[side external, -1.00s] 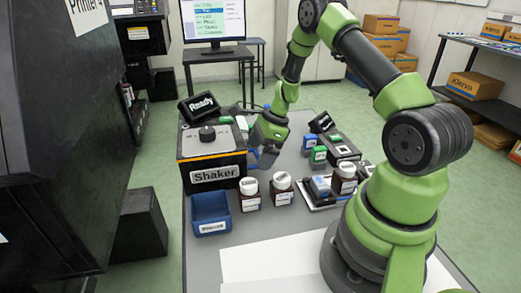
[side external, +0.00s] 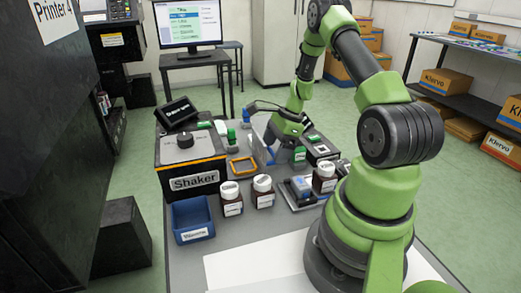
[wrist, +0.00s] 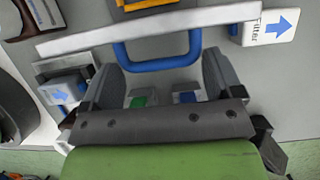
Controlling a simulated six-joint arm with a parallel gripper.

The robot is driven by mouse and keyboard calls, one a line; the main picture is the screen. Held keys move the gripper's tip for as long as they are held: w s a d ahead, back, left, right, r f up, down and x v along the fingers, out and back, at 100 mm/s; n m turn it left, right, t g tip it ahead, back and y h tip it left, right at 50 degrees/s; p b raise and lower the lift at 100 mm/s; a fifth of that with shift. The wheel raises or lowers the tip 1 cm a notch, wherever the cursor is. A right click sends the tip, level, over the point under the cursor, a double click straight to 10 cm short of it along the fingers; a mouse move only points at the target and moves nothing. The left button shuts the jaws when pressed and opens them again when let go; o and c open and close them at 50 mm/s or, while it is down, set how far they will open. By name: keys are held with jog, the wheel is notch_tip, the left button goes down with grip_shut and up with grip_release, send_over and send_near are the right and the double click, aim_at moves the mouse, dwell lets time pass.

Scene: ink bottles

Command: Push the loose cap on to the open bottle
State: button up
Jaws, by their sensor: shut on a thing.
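Another brown bottle (side external: 325,178) stands by the tray at right. I cannot tell which is open, and I cannot make out a loose cap. My gripper (wrist: 160,75) is low over the far middle of the table, also seen in the side view (side external: 278,140). Its fingers are apart, with the blue handle (wrist: 158,58) of a white bar (wrist: 150,30) between them. Their contact is hard to see. The bar shows faintly in the side view.
The shaker (side external: 195,180) stands at left, with a blue bin (side external: 192,217) in front. A yellow frame (side external: 243,166) lies beside it. A tray (side external: 300,197) holds small items. The front table holds white sheets (side external: 255,268).

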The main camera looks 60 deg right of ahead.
jog(key=shift+d, duration=0.15)
jog(key=o, duration=1)
jog(key=shift+o, duration=0.2)
jog(key=v, duration=1)
jog(key=shift+r, duration=0.1)
notch_tip(320, 180, up, 7)
